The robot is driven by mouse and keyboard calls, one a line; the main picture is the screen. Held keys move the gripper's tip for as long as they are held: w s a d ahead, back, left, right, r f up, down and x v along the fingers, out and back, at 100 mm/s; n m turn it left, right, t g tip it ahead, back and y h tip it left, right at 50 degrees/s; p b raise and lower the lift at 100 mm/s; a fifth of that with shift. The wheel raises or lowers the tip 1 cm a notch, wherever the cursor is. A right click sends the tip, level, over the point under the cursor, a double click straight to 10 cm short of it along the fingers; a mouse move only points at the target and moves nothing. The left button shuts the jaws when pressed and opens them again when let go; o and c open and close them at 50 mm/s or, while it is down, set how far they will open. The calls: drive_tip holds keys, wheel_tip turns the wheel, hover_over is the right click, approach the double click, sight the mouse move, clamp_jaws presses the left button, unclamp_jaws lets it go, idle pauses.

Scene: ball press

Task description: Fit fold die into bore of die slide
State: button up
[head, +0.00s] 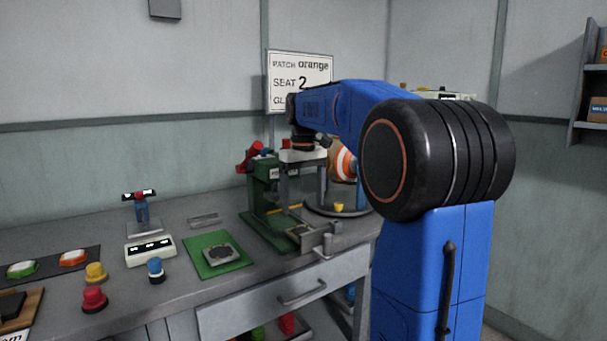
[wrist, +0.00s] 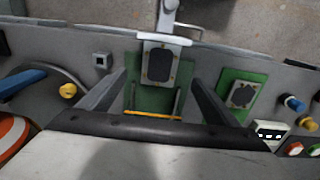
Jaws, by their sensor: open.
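The green press (head: 262,195) with a red handle stands on the bench; its green base (wrist: 150,98) also shows in the wrist view. The die slide (head: 300,231) sticks out at the press front. In the wrist view the slide plate (wrist: 147,62) has a dark rounded-square middle; I cannot tell whether that is empty. The fold die (head: 222,254) seems to be the grey plate-like piece with a dark middle on the green mat; it shows at the right in the wrist view (wrist: 241,95). My gripper (wrist: 158,82) is open above the press, with nothing seen between its fingers.
The green mat (head: 202,267) lies left of the press. A grey bracket with a handle (head: 328,240) is at the bench's front edge. Yellow (head: 95,272), red (head: 94,298) and blue (head: 155,270) knobbed pieces stand further left. A striped orange ball (head: 341,160) is behind my arm.

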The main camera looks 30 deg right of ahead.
wheel_tip(320, 180, up, 8)
idle(0.4)
drive_tip(key=shift+r, duration=0.1)
drive_tip(key=s+a+f+t, duration=0.1)
drive_tip(key=s+a+f, duration=0.4)
drive_tip(key=s+f, duration=0.4)
drive_tip(key=s+a+f+t, duration=0.2)
drive_tip(key=s+a+f, duration=0.3)
drive_tip(key=s+f, duration=0.4)
drive_tip(key=s+a+f+t, duration=0.1)
drive_tip(key=s+a+f, duration=0.4)
drive_tip(key=s+f, duration=0.4)
drive_tip(key=s, duration=0.3)
drive_tip(key=shift+a+t, duration=0.4)
